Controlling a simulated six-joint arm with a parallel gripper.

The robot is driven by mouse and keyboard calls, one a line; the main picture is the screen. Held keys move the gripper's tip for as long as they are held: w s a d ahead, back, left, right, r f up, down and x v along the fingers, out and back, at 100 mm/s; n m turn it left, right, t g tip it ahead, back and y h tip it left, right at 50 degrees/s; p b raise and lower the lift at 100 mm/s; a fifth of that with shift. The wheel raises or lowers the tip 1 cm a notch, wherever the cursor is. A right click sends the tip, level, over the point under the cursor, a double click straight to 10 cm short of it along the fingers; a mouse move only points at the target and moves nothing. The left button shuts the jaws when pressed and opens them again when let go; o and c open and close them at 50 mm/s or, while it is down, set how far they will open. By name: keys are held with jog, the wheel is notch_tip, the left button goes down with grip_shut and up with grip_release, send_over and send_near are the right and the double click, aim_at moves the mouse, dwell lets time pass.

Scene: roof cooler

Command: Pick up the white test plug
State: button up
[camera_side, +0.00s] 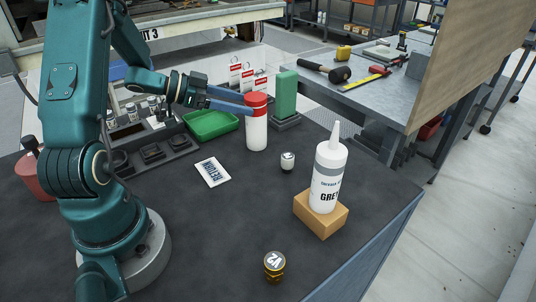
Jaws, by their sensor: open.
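A small white plug with a dark lower part (287,161) stands upright on the dark worktop, right of the middle; it looks like the white test plug. My gripper (246,103) is at the upper left of it, above the worktop, with its blue fingers apart and nothing seen between them. The fingertips appear close to the red cap of a white bottle (256,134); I cannot tell whether they touch it. The plug stands clear of the gripper and is unobstructed.
A white nozzle bottle (328,182) stands on a tan block (320,214) right of the plug. A green block (286,96) and green tray (211,124) are behind. The front worktop is mostly clear.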

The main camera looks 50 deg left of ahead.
notch_tip(320, 180, up, 11)
jog(key=w+d+m, duration=0.1)
jog(key=m, duration=0.1)
jog(key=w+d+f+m+y, duration=0.1)
jog(key=w+m, duration=0.1)
jog(key=w+d+f+m+y, duration=0.1)
jog(key=m, duration=0.1)
jog(key=shift+w+d, duration=0.4)
jog(key=w+d+m+y, duration=0.2)
jog(key=d+m, duration=0.2)
jog(key=m, duration=0.3)
jog(key=r+m+y, duration=0.1)
jog(key=m+y, duration=0.5)
jog(key=m, duration=0.9)
send_over(287, 156)
jog(key=s, duration=0.2)
jog(key=shift+n, duration=0.3)
jog(key=f, duration=1.7)
jog(key=shift+w+d+f, duration=0.25)
jog(key=shift+w+f, duration=0.1)
jog(key=shift+w+a+f, duration=0.15)
jog(key=shift+w+f, duration=0.15)
jog(key=shift+w, duration=0.05)
jog(key=shift+x, duration=2.15)
